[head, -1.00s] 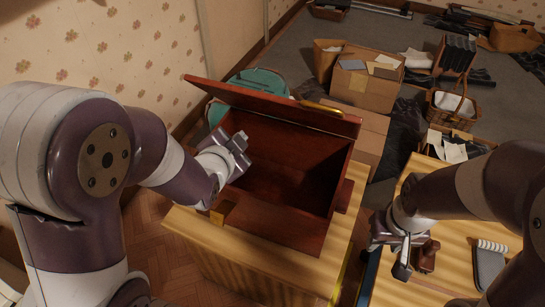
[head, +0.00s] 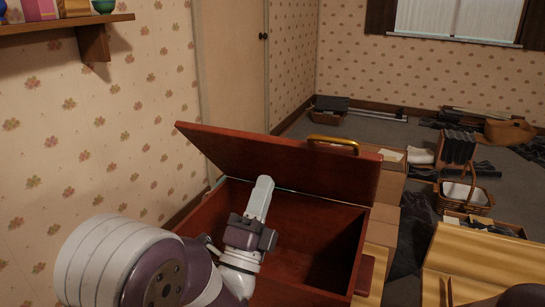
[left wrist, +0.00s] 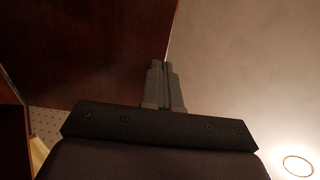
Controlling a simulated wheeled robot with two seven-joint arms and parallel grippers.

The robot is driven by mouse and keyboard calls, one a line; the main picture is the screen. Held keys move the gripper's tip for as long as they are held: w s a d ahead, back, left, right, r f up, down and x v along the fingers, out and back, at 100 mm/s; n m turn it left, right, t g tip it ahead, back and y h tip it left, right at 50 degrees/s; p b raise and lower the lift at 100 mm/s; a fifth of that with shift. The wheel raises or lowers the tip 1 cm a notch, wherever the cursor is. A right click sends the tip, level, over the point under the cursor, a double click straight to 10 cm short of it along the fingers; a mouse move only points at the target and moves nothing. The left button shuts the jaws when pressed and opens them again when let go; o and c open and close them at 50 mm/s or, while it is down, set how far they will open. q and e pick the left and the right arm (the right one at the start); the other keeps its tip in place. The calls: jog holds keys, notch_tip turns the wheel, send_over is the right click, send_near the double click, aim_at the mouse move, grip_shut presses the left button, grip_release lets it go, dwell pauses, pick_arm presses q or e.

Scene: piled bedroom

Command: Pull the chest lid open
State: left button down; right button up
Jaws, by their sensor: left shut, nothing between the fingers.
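The dark red wooden chest (head: 325,222) stands with its lid (head: 250,155) raised, and its empty-looking inside shows. A brass handle (head: 333,144) sits at the lid's upper edge on the right. My left gripper (head: 264,184) is shut and empty, pointing up in front of the lid's inner face, above the chest's opening. In the left wrist view its closed fingertips (left wrist: 163,66) show beside the edge of the dark red lid (left wrist: 90,50). I cannot tell whether they touch it. My right gripper is not clearly seen.
A light wooden table top (head: 485,258) is at the lower right. Cardboard boxes (head: 388,185) stand right behind the chest, with a wicker basket (head: 466,196) further right. The patterned wall (head: 100,150) and a shelf (head: 65,23) are on the left.

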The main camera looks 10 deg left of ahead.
aim_at(277, 146)
pick_arm(q)
jog(key=x, duration=0.6)
jog(key=shift+f, duration=0.1)
jog(key=shift+w+r+p, duration=0.2)
jog(key=shift+r+p, duration=0.15)
jog(key=shift+p, duration=0.1)
jog(key=shift+g, duration=0.7)
jog(key=r+p, duration=0.1)
jog(key=w+r+p, duration=0.1)
jog(key=p, duration=0.1)
jog(key=w+r+p, duration=0.1)
jog(key=shift+w+d+r, duration=0.2)
jog(key=shift+d+r, duration=0.1)
jog(key=shift+d, duration=0.1)
jog(key=w+p, duration=0.1)
jog(key=w+r+g+p, duration=0.1)
jog(key=w+p, duration=0.1)
jog(key=w+d+r+g+y+p, duration=0.1)
jog(key=p, duration=0.1)
jog(key=shift+w, duration=0.15)
jog(key=shift+w+d, duration=0.15)
jog(key=shift+w, duration=0.1)
jog(key=shift+w+f+g, duration=0.1)
jog(key=shift+f+g, duration=0.1)
jog(key=shift+g, duration=0.1)
